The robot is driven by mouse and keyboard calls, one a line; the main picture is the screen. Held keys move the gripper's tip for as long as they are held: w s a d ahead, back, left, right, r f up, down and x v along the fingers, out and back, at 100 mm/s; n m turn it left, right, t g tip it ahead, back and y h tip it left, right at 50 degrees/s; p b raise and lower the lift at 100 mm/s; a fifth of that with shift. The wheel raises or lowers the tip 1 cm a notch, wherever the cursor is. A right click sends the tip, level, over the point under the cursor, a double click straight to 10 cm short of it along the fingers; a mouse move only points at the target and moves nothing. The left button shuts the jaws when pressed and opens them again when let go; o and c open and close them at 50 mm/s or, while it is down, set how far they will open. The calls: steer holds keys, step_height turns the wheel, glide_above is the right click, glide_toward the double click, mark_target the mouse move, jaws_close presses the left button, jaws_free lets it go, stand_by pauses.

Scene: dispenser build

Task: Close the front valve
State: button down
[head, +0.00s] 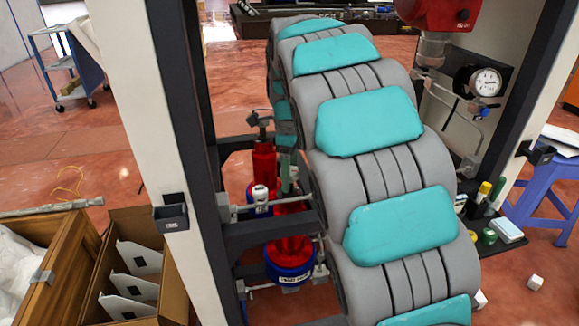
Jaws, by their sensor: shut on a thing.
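Two red cylinder-like fittings stand inside the frame, one behind (264,160) and one nearer (290,222) with a blue collar (290,268) and pale label. Short metal pipes run beside them. My gripper (290,182) is small and partly hidden at the far end of my grey and teal arm. It points down between the rear red fitting and my arm, close above the nearer fitting. It is shut on a part there that looks like the front valve. The valve's handle and its angle are mostly hidden.
A white and black post (172,110) stands left of the fittings. An open box (135,260) is at lower left, a purple stool (548,190) at right.

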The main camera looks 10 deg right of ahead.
steer(key=shift+m, duration=0.9)
steer(key=shift+m, duration=1.9)
steer(key=m, duration=0.3)
